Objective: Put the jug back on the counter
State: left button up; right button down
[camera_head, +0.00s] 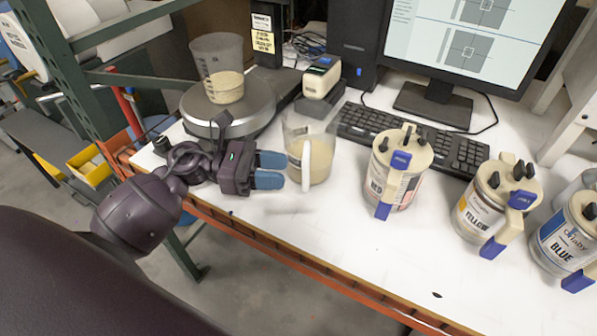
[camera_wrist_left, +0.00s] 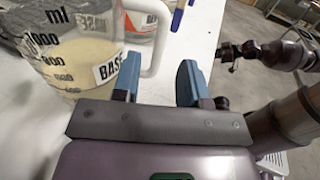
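The clear jug (camera_head: 318,150), with a white handle (camera_head: 306,165) and pale liquid inside, appears to stand upright on the white counter (camera_head: 330,225). In the left wrist view the jug (camera_wrist_left: 75,45) shows volume marks and a "BASE" label, with its handle (camera_wrist_left: 153,40) beyond the fingertips. My left gripper (camera_head: 285,169) is just left of the handle, its blue fingers apart and empty. It also shows open in the left wrist view (camera_wrist_left: 158,72). A dark arm end, seemingly my right gripper (camera_wrist_left: 229,50), shows small in the left wrist view; its fingers are unclear.
A beaker (camera_head: 222,80) of pale liquid stands on the round scale (camera_head: 205,122) behind my left gripper. Red (camera_head: 397,172), yellow (camera_head: 485,210) and blue (camera_head: 565,240) canisters stand to the right. A keyboard (camera_head: 365,122) lies behind. The front counter is mostly clear.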

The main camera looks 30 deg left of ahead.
pick_arm(q)
jog(key=v, duration=0.5)
jog(key=shift+s+a+f+b, duration=0.1)
jog(key=shift+a+b, duration=0.05)
jog(key=shift+b, duration=0.25)
jog(key=shift+s+a, duration=0.15)
jog(key=shift+a, duration=0.3)
pick_arm(e)
jog(key=shift+w+a+f, duration=0.1)
jog(key=shift+w+f, duration=0.1)
jog(key=shift+w, duration=0.2)
jog(key=shift+s+f, duration=0.15)
jog(key=shift+s, duration=0.05)
